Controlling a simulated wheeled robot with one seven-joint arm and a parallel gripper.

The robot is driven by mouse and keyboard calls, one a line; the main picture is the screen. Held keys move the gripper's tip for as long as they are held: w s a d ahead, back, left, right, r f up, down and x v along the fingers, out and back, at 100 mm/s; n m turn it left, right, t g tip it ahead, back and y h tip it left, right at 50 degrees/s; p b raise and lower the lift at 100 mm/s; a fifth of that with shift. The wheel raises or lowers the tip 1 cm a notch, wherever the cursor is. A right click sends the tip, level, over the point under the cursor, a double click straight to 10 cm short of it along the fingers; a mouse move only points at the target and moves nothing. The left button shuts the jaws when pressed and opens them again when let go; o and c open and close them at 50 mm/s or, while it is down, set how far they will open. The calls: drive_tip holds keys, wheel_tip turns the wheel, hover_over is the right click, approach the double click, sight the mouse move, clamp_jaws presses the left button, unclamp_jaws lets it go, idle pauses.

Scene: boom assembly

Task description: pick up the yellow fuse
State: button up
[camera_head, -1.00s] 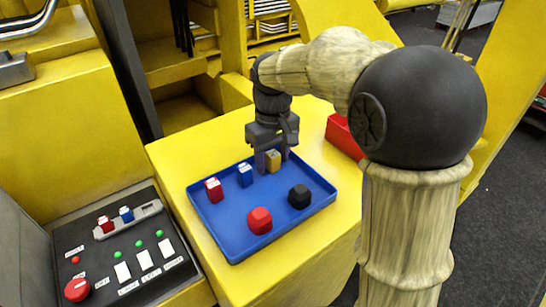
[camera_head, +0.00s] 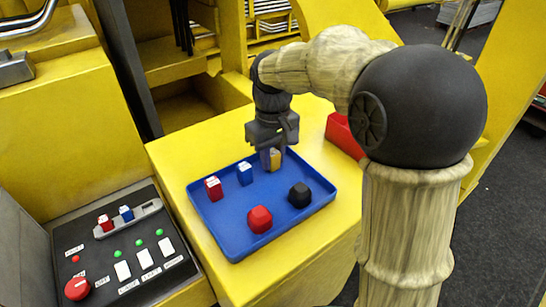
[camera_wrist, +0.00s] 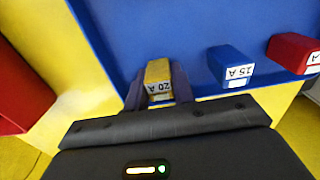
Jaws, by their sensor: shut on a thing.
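The yellow fuse (camera_head: 275,159) stands at the far edge of the blue tray (camera_head: 239,249). In the wrist view the yellow fuse (camera_wrist: 158,76) carries a "20 A" label and sits between the two fingers. My gripper (camera_head: 271,160) is shut on it, with the fingers against its sides; the wrist view also shows my gripper (camera_wrist: 158,92). The fuse is low at the tray, and I cannot tell whether it touches the tray floor.
The blue fuse (camera_head: 245,174) and red fuse (camera_head: 214,189) stand left of the yellow one in the tray. A red bin (camera_head: 343,136) stands right; a control panel (camera_head: 125,245) is left.

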sight(273, 152)
wheel_tip(273, 152, up, 9)
drive_tip(key=shift+w+r+b, duration=0.1)
drive_tip(key=shift+w+b, duration=0.05)
drive_tip(key=shift+b, duration=0.75)
drive_tip(key=shift+r, duration=0.4)
drive_tip(key=shift+a, duration=0.1)
drive_tip(key=shift+s, duration=0.25)
drive_tip(key=shift+w, duration=0.15)
